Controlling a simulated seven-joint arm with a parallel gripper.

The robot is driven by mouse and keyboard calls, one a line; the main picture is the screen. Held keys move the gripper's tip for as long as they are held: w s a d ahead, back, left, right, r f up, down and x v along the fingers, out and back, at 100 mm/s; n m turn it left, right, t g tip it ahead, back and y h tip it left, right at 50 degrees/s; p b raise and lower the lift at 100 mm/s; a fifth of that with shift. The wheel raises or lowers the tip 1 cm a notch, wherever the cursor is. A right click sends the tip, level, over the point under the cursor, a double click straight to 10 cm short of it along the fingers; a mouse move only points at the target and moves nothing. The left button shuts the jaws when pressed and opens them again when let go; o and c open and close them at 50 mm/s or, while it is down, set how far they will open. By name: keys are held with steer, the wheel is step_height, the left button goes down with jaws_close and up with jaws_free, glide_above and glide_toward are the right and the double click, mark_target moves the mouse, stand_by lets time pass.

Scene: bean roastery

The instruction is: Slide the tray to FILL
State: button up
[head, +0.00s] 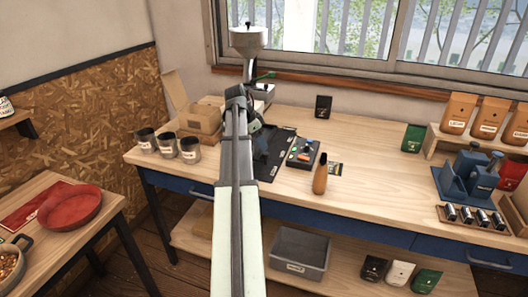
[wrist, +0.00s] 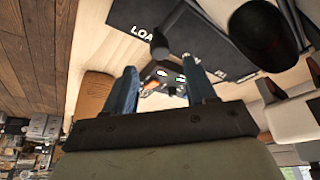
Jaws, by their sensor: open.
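My gripper (wrist: 160,88) is open in the wrist view, its two blue-grey fingers apart with nothing held between them. A dark board (wrist: 185,35) with white lettering starting "LOA" lies on the bench beyond the fingers. A dark rounded knob-like part (wrist: 160,46) shows just past the gap between the fingertips; I cannot tell whether it belongs to the tray. A black round object (wrist: 263,36) is over the board's right part. In the head view the board (head: 287,141) is partly behind my arm. I cannot make out the tray or a FILL label.
A button box (head: 302,153) and an upright brown object (head: 320,175) stand right of the board. A hopper machine (head: 249,42) stands behind. The bench's right-middle (head: 375,180) is clear.

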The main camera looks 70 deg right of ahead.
mark_target(265, 153)
steer(key=shift+x, duration=2.95)
jaws_close()
